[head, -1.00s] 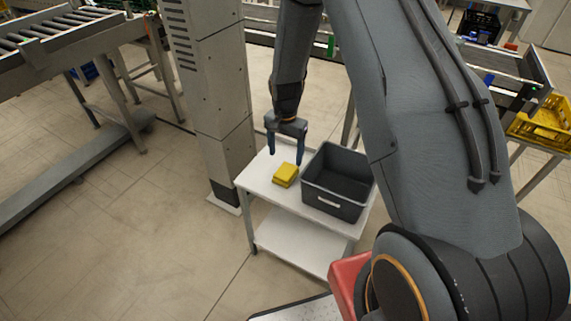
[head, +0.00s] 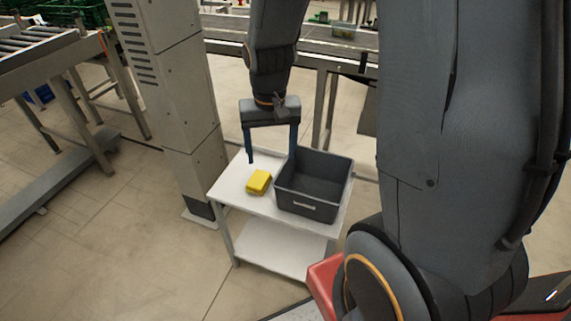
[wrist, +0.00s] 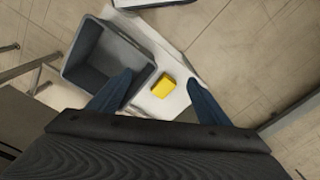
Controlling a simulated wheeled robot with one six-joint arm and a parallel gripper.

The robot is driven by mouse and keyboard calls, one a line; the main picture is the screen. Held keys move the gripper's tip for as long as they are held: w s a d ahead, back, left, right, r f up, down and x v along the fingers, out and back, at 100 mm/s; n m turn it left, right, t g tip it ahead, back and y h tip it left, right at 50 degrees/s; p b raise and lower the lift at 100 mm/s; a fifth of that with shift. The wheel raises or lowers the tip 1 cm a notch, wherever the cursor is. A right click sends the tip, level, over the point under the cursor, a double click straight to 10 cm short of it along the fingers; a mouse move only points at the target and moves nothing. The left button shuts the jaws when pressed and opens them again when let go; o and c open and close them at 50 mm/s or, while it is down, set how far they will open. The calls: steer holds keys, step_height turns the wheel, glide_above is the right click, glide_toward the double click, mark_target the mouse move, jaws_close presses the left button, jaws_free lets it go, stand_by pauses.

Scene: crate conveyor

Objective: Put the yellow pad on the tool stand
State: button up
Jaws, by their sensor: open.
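The yellow pad (head: 258,182) lies flat on the white top of a small two-level table (head: 229,188), left of a grey bin. In the wrist view the pad (wrist: 163,88) shows between my two fingers, beyond their tips. My gripper (head: 271,158) is open and empty, above the table, with its fingers spread wide and pointing down. I cannot tell for sure which piece of furniture is the tool stand; the white table is the only stand near the pad.
The grey bin (head: 313,209) stands on the right of the table top; its inside looks empty. A grey column (head: 168,90) rises just behind and left of the table. Roller conveyors (head: 40,38) run at the back left, and another conveyor (head: 330,47) lies behind.

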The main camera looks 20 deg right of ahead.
steer(key=s+r+n, duration=0.2)
steer(key=s+r, duration=0.1)
steer(key=s, duration=0.6)
steer(key=shift+n, duration=0.4)
stand_by(0.5)
